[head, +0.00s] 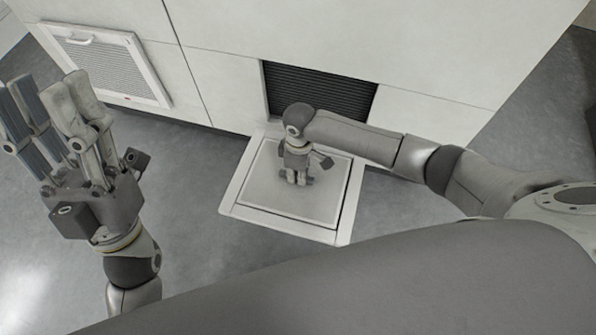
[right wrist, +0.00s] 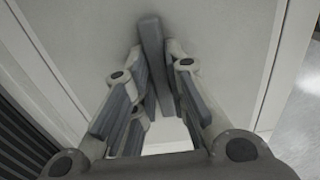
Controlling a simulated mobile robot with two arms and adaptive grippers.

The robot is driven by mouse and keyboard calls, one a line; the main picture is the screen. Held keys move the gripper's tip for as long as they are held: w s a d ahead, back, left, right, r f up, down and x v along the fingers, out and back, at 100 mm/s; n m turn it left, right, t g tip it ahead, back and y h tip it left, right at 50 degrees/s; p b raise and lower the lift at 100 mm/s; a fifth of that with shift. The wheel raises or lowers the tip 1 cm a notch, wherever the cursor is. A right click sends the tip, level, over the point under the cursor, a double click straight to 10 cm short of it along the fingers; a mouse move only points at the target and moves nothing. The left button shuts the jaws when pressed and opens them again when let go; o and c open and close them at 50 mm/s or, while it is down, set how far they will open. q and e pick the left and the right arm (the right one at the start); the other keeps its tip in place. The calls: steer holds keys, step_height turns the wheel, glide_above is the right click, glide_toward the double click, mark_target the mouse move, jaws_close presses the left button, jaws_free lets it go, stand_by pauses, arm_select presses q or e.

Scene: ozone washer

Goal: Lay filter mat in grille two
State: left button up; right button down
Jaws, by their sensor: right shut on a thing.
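The white frame of grille two (head: 352,200) is folded down in front of a dark louvred opening, low in the pale cabinet wall. The pale grey filter mat (head: 325,205) lies flat within the frame's rim, and its surface also fills much of the right wrist view (right wrist: 225,45). My right gripper (head: 296,183) points down over the mat and is shut on it. The exact grip on the mat is hidden by the fingers. My left gripper (head: 45,95) is open and empty, with its fingers up, at the left of the head view.
A second white grille (head: 110,65) with pale slats sits closed in the wall at upper left. The dark louvres (head: 320,90) show behind the lowered frame. The grey floor (head: 190,260) is clear to the left of the frame.

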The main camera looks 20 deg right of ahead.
steer(key=c, duration=1.4)
jaws_free()
steer(key=shift+o, duration=0.2)
